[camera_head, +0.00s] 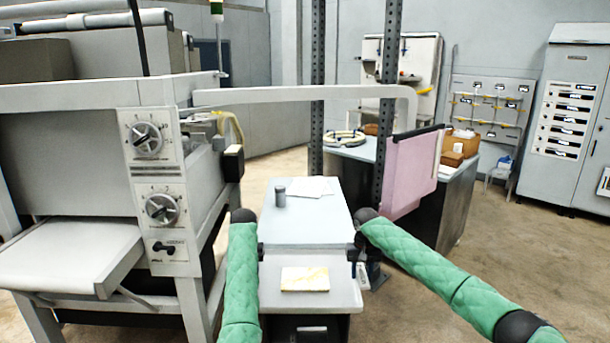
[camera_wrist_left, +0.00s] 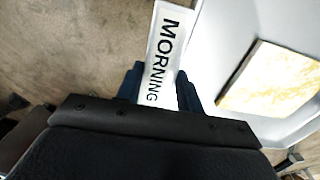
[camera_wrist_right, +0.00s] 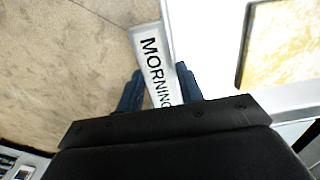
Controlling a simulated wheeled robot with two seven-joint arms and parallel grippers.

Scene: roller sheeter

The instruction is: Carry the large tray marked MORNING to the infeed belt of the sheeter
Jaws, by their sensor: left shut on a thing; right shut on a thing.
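The large grey tray (camera_head: 340,302) is level in front of me in the head view, with a pale yellow slab (camera_head: 305,279) lying on it. My left gripper (camera_head: 261,252) is shut on the tray's left edge, and my right gripper (camera_head: 354,254) is shut on its right edge. In the left wrist view, a white label reading MORNING (camera_wrist_left: 166,45) passes between the fingers; a similar MORNING label (camera_wrist_right: 152,60) shows in the right wrist view. The sheeter (camera_head: 60,160) stands at the left, with a pale belt (camera_head: 70,252) jutting from its lower front.
A pale blue table (camera_head: 310,228) stands just beyond the tray, with a grey cup (camera_head: 280,197) and papers (camera_head: 312,187). A dark post (camera_head: 386,110) and pink cloth (camera_head: 410,175) are to the right. Open floor (camera_head: 500,245) lies at far right. The sheeter's control panel (camera_head: 158,190) is near my left arm.

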